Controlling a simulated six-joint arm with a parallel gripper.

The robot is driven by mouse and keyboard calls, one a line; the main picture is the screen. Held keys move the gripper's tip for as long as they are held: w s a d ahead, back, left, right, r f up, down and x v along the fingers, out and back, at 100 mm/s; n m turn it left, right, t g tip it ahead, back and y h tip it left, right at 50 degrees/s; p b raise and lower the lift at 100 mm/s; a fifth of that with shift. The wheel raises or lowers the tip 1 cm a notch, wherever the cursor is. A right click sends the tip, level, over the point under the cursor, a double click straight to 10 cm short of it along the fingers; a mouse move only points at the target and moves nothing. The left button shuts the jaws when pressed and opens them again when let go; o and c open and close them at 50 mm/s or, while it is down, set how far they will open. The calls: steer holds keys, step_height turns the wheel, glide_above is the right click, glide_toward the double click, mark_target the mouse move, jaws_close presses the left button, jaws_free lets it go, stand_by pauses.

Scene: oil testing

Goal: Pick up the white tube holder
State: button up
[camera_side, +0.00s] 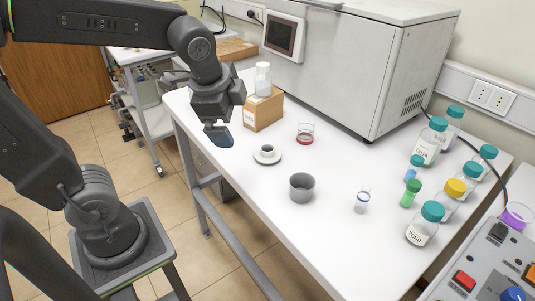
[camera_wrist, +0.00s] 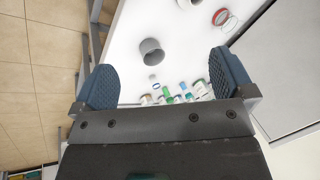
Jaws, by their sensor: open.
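The white tube holder (camera_side: 267,158), a short round cup on a flat disc base, stands upright on the white table near its left edge in the side view. A white piece at the top edge of the wrist view (camera_wrist: 187,3) appears to be it, mostly cut off. My gripper (camera_side: 219,137) is above the table's left edge, up and to the left of the holder, and apart from it. The wrist view shows its two blue pads (camera_wrist: 166,82) spread wide with nothing between them in their grip.
A grey cup (camera_side: 302,188) stands in front of the holder, and a glass dish with a red base (camera_side: 305,134) behind it. Several capped bottles (camera_side: 424,222) stand at right. A large machine (camera_side: 340,65) lines the back.

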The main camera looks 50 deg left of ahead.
steer(key=w+a+f+m+g+y, duration=0.25)
steer(key=w+f+m, duration=0.35)
steer(key=w+m, duration=0.6)
steer(key=m, duration=0.2)
glide_above(267, 158)
steer(key=d, duration=0.1)
steer(key=shift+t, duration=0.25)
steer(key=f, duration=0.5)
steer(key=s+f, duration=0.1)
steer(key=f, duration=0.1)
steer(key=shift+f, duration=0.3)
steer(key=shift+w+d+x, duration=0.1)
steer(key=shift+d+x, duration=0.1)
steer(key=shift+x, duration=1.1)
steer(key=shift+w+d+x, duration=0.1)
steer(key=shift+d+x, duration=0.1)
steer(key=shift+x, duration=1.15)
steer(key=shift+f, duration=0.1)
steer(key=c, duration=0.9)
steer(key=shift+o, duration=0.2)
